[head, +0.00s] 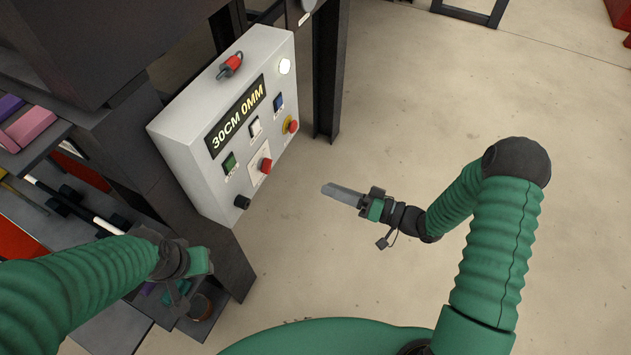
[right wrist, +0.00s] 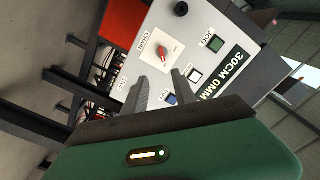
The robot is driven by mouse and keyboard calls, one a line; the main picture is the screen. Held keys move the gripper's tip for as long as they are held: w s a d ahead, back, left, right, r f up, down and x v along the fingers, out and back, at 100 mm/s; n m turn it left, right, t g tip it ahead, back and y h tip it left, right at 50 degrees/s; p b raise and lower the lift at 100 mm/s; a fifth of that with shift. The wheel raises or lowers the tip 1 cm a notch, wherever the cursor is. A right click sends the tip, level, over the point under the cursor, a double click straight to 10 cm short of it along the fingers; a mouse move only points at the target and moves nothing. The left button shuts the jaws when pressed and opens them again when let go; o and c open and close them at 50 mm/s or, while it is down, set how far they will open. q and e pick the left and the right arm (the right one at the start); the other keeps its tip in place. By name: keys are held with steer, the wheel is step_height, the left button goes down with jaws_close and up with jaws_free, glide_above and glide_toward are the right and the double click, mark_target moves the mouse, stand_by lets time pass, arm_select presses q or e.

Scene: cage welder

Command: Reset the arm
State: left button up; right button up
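A light grey control box (head: 185,135) with a "30CM 0MM" display (head: 237,116) stands at left centre in the head view. Its face carries a red switch (head: 265,166), green (head: 229,162), white (head: 255,127) and blue (head: 278,103) buttons, and a red mushroom button (head: 291,125) on yellow. My right gripper (head: 326,188) is right of the box, apart from it. In the right wrist view its two fingers (right wrist: 161,80) are spread with nothing between them, and the red switch (right wrist: 162,52) shows beyond. My left gripper (head: 205,263) is below the box; its fingers are not clear.
A dark machine frame (head: 327,65) stands behind the box. A dark shelf with tools and a pink block (head: 31,125) is at the left. A red-topped part (head: 231,65) and a white lamp (head: 285,66) sit at the box's top. The floor (head: 420,110) to the right is clear.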

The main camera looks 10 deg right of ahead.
steer(key=shift+s, duration=0.1)
stand_by(0.4)
steer(key=d+r+g+h+p, duration=0.35)
steer(key=d+h, duration=0.45)
steer(key=h, duration=0.6)
steer(key=s+a+r+g, duration=0.1)
steer(key=s+g, duration=0.1)
steer(key=s, duration=0.5)
steer(key=s+a+r+m+g+p, duration=0.1)
steer(key=s+r+g, duration=0.1)
steer(key=s, duration=0.5)
steer(key=shift+s+a+m+h, duration=0.25)
steer(key=shift+s+m+h, duration=0.05)
steer(key=shift+a+r+g, duration=0.15)
steer(key=shift+a+g, duration=0.05)
steer(key=shift+g, duration=0.05)
